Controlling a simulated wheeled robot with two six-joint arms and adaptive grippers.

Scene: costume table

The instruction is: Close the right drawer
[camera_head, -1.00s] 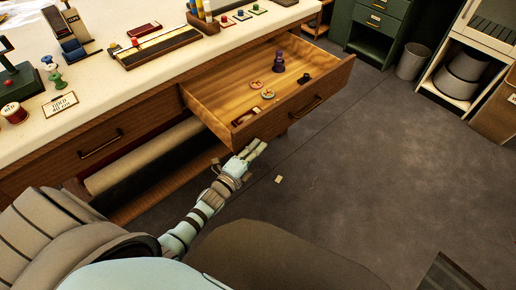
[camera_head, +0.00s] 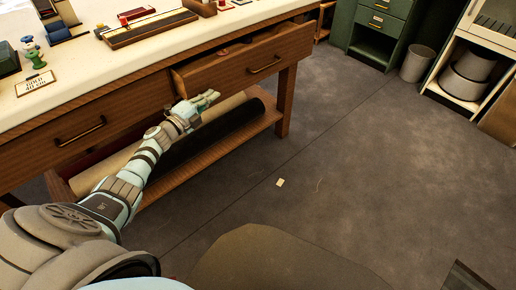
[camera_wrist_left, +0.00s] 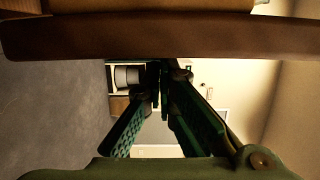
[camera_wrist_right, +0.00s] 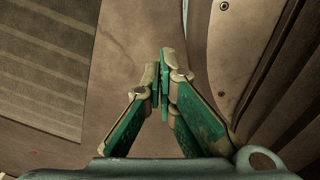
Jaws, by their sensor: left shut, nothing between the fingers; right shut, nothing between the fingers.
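The left drawer (camera_head: 50,146) is shut beside it. The tabletop (camera_head: 80,72) holds a card, a figurine and a tray (camera_head: 150,27). Dark and tan rolls (camera_head: 215,134) lie on the low shelf. The floor (camera_head: 370,170) in front is clear except a small paper scrap (camera_head: 280,182).

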